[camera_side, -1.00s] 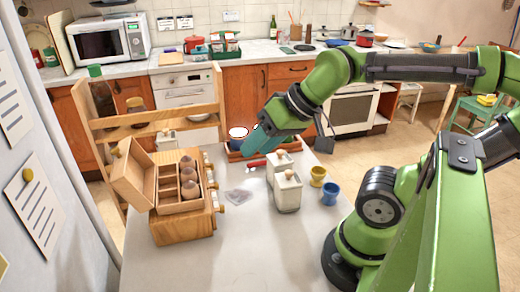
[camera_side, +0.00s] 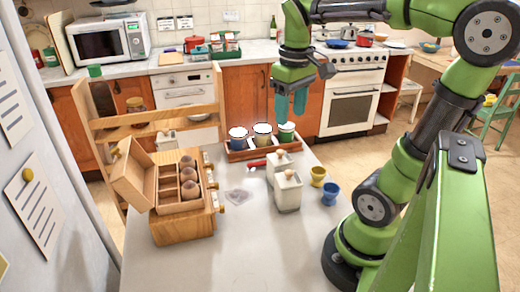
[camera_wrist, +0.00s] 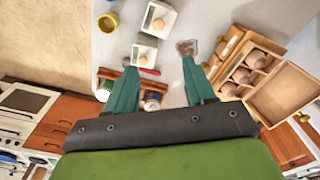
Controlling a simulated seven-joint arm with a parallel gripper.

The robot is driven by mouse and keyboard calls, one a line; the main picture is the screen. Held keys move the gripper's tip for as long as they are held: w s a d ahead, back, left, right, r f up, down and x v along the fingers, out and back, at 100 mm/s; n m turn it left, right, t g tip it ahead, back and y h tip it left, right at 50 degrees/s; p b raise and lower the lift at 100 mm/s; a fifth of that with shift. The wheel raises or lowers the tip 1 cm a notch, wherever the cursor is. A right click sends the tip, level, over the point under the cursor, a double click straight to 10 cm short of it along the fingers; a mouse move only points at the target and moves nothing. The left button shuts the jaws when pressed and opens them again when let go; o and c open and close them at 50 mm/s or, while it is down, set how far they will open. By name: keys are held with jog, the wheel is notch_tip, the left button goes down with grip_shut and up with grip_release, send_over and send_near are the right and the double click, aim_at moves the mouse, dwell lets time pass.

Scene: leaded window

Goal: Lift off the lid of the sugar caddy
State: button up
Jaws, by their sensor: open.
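Two white square lidded canisters with small knobs stand on the table, a front one (camera_side: 287,193) and one behind it (camera_side: 279,163). No label is readable, so I cannot tell which is the sugar caddy. In the wrist view the front canister (camera_wrist: 158,18) is at the top and the other canister (camera_wrist: 144,56) is below it. Both lids appear seated. My gripper (camera_side: 290,112) is open and empty, pointing down above the right end of a wooden tray (camera_side: 236,155), behind the canisters. In the wrist view the green fingers (camera_wrist: 160,68) are spread.
A wooden box (camera_side: 183,222) with an open lid stands left. A yellow cup (camera_side: 318,176) and blue cup (camera_side: 330,193) stand right of the canisters. The front table is clear.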

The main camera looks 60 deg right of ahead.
send_over(290, 172)
jog(key=shift+n, duration=0.3)
jog(key=f, duration=1.1)
jog(key=shift+a+f, duration=0.15)
jog(key=shift+a, duration=0.1)
jog(key=shift+d+f, duration=0.2)
jog(key=shift+f, duration=2.45)
grip_shut()
